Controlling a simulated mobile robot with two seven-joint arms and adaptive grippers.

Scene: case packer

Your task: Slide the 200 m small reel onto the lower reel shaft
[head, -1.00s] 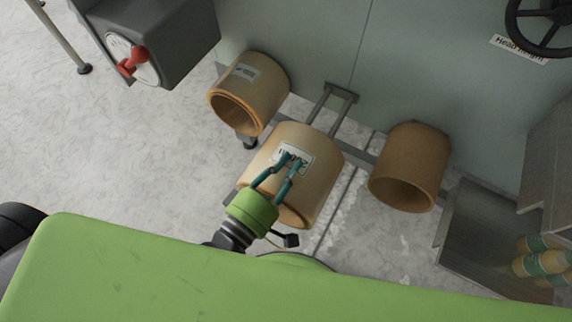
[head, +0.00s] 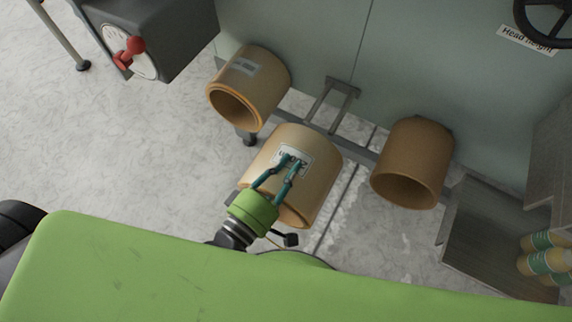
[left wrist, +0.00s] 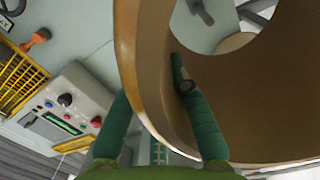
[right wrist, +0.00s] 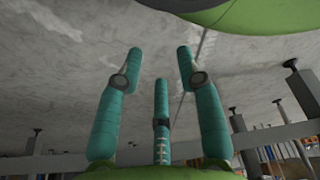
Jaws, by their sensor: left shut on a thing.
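A tan hollow reel with a white label (head: 318,160), its print too small to read surely, is held in the middle of the head view. My left gripper (head: 292,164) is shut on it, its teal fingers over the labelled side. In the left wrist view the reel's wall (left wrist: 155,60) lies between the fingers (left wrist: 150,100), one of them against the brown inner face. A grey bracket with two bars (head: 342,88) is on the green-grey panel behind the reel; I cannot tell whether it is the lower shaft. My right gripper (right wrist: 160,75) is open and empty, its fingers spread.
Two similar tan reels stand at the panel, one left (head: 256,82) and one right (head: 415,150). A grey box with a red switch (head: 132,48) is upper left. A grey tray (head: 480,235) and green-labelled rolls (head: 545,262) are at right.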

